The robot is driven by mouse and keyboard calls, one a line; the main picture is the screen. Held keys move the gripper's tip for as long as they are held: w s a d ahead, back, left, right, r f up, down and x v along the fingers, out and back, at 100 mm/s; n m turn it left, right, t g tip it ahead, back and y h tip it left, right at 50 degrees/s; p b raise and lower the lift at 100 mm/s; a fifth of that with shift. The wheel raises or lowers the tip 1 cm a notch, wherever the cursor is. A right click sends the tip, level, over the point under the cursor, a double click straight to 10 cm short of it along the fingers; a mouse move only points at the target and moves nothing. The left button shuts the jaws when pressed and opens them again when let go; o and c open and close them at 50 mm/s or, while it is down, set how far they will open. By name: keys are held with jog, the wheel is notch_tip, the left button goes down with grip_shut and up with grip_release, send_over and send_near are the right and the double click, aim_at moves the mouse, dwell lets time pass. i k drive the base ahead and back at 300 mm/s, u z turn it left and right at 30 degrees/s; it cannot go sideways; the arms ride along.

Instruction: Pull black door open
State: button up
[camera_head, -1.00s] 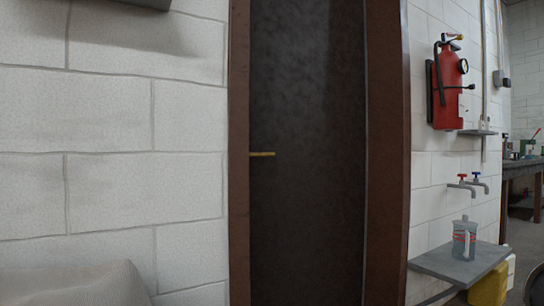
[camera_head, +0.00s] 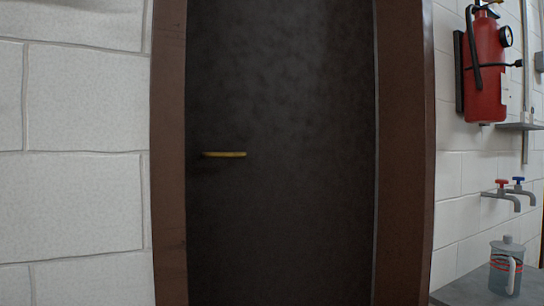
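The black door (camera_head: 290,220) fills the middle of the view and looks shut in its brown frame (camera_head: 168,200). A brass-coloured lever handle (camera_head: 224,154) sticks out near the door's left edge, at about mid-height of the picture. My gripper is not in view, so I cannot see whether it is open or shut. Nothing is seen touching the handle.
White block wall (camera_head: 85,100) lies to the left. On the right wall hang a red fire extinguisher (camera_head: 484,70) and two taps (camera_head: 510,192). A grey shelf (camera_head: 465,290) below holds a jug (camera_head: 506,268). Nothing visible stands in front of the door.

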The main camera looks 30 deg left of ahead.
aim_at(280, 97)
jog(key=u, duration=0.1)
jog(key=i, duration=0.8)
jog(key=u, duration=0.8)
jog(key=i, duration=0.55)
jog(key=u, duration=0.45)
